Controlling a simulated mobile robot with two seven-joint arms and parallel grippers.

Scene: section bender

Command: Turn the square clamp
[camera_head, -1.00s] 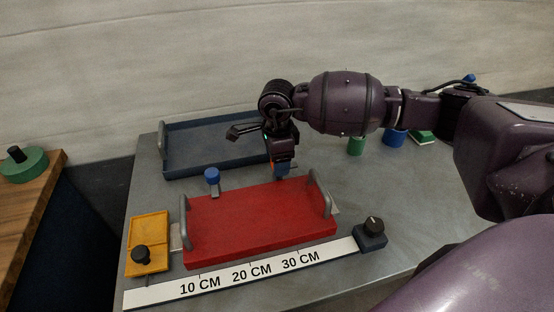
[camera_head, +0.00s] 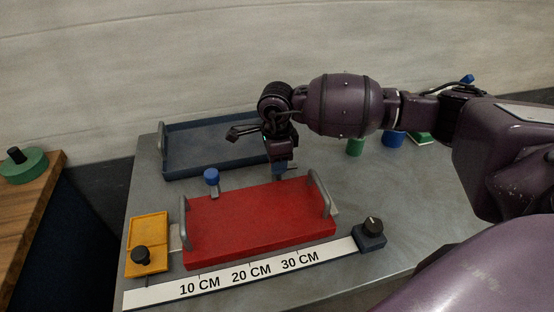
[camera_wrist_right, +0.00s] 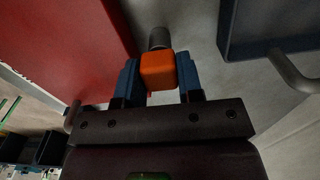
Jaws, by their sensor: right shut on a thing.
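The square clamp (camera_wrist_right: 158,71) is an orange block on a dark round stem, in the right wrist view. My right gripper (camera_head: 280,171) is shut on it, with one blue finger on each side. In the head view the clamp is hidden by the gripper, just behind the red tray (camera_head: 260,223). The red tray has a grey handle at each end. A blue round knob clamp (camera_head: 211,176) stands behind the tray's left part. My left gripper is not in view.
A dark blue tray (camera_head: 200,158) lies behind the gripper. Green (camera_head: 355,147) and blue (camera_head: 393,138) cylinders stand at the back right.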

